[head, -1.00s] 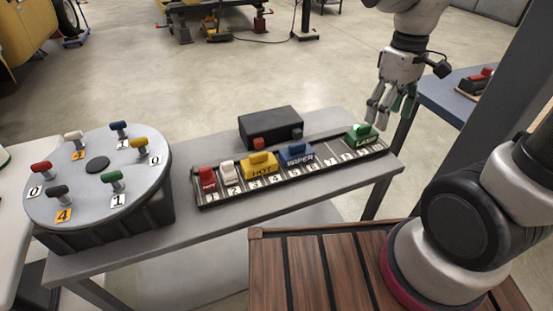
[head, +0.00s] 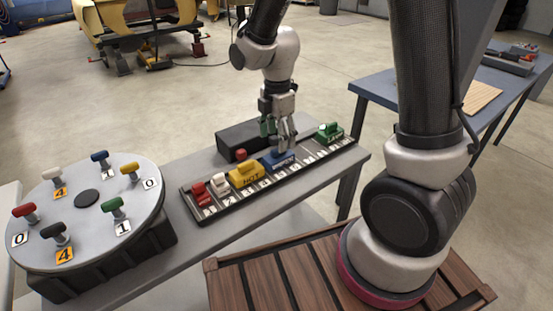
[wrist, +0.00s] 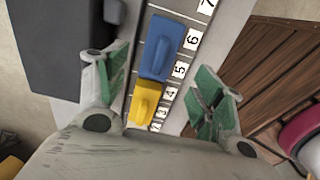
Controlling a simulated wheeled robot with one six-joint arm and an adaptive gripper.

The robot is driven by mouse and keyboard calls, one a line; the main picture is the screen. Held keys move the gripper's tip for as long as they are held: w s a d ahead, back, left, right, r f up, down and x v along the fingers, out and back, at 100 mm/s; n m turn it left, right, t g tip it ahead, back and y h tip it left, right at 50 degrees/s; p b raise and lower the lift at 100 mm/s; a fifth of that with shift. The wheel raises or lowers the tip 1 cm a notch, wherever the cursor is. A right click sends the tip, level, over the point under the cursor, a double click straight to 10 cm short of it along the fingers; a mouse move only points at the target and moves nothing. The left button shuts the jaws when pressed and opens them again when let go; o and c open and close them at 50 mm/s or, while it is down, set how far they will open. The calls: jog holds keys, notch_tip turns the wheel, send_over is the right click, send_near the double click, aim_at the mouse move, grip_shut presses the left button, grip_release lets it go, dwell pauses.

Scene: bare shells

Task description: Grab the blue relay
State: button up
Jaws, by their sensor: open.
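The blue relay (head: 277,160) sits in the black numbered rail (head: 232,204), just right of the yellow relay (head: 247,175). In the wrist view the blue relay (wrist: 161,48) lies ahead of the yellow relay (wrist: 146,103), beside the labels 5 and 6. My gripper (head: 279,147) is above the blue relay in the head view and partly hides it. In the wrist view my gripper (wrist: 163,82) is open, with its green-padded fingers spread on both sides of the rail. Nothing shows between the pads at their height. I cannot tell whether the fingers touch the relay.
A red relay (head: 201,194) and a white relay (head: 220,183) sit left in the rail; a green relay (head: 329,132) sits at its right end. A black box (head: 232,137) stands behind the rail. A round board (head: 90,225) with coloured levers is at left.

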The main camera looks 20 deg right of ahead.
aim_at(279, 155)
jog(key=f, duration=0.7)
jog(key=shift+w+d+f, duration=0.1)
jog(key=shift+w+d, duration=0.15)
jog(key=shift+d, duration=0.05)
jog(key=c, duration=1.2)
